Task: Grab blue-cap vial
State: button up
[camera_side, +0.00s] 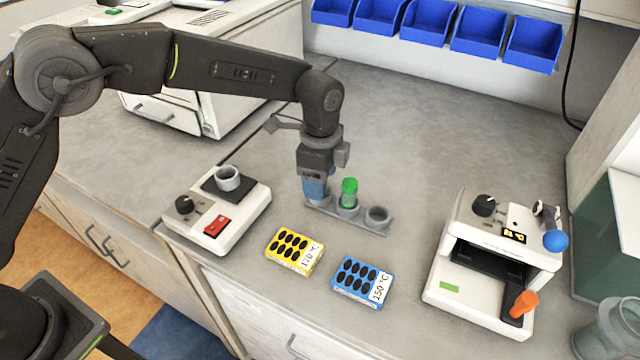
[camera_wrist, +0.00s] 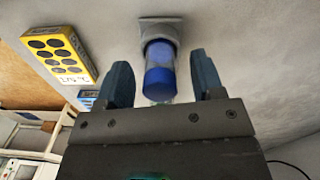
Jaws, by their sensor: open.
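The blue-cap vial (camera_wrist: 160,82) shows in the wrist view, its cap between my two fingers with a gap on each side. It stands in a grey rack (camera_wrist: 158,28), seen end-on there. My gripper (camera_wrist: 161,68) is open around the cap, apart from it. In the side view my gripper (camera_side: 315,188) points down over the left end of the rack (camera_side: 362,221); its blue fingers hide most of the vial there. A green-cap vial (camera_side: 349,190) stands in the middle slot, close to the right of my gripper. The right slot (camera_side: 378,215) looks empty.
A yellow block (camera_side: 294,250) and a blue block (camera_side: 361,281) with dark wells lie in front of the rack. A white device with a cup (camera_side: 228,178) stands left, a larger white device (camera_side: 493,262) right. The counter behind the rack is clear.

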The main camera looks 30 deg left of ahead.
jog(key=c, duration=1)
jog(key=shift+r, duration=0.15)
